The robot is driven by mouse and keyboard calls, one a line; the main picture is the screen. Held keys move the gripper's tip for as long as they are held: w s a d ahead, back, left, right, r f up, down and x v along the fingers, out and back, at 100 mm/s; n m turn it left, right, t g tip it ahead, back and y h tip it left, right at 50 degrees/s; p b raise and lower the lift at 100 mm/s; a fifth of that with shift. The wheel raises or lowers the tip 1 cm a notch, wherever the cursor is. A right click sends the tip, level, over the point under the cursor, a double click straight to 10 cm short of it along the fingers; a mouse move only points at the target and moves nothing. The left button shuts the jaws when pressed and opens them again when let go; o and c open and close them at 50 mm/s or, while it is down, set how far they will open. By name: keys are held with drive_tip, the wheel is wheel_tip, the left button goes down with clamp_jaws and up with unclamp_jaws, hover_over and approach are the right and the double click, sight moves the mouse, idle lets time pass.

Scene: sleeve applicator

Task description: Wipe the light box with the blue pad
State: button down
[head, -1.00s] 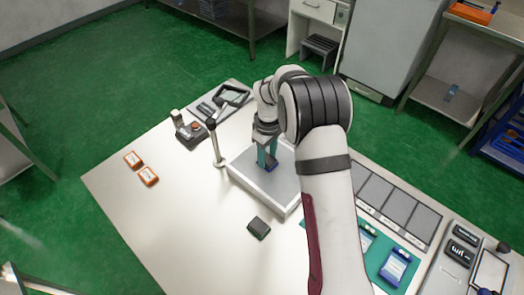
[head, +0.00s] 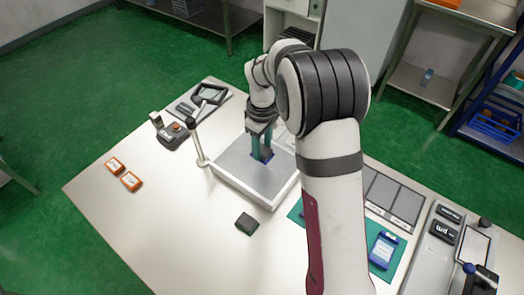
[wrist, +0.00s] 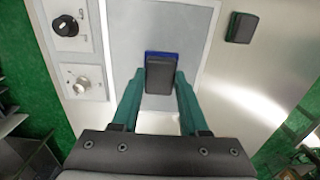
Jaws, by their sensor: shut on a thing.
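The light box (head: 235,167) is a low white box with a grey top panel near the middle of the table. Its grey panel (wrist: 205,65) also shows in the wrist view. My gripper (head: 261,147) is over the box, pointing down, with teal fingers. It is shut on the dark-backed blue pad (wrist: 161,74), whose blue edge shows beyond the dark block. In the head view the blue pad (head: 267,157) is at the panel, partly hidden by the fingers; whether it presses on the surface I cannot tell.
A dark green-edged block (head: 246,223) lies on the table in front of the box. A white post (head: 199,146) stands at the box's left corner. A teal mat (head: 381,262) and grey trays (head: 394,196) are at the right.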

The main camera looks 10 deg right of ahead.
drive_tip(key=shift+r, duration=1.3)
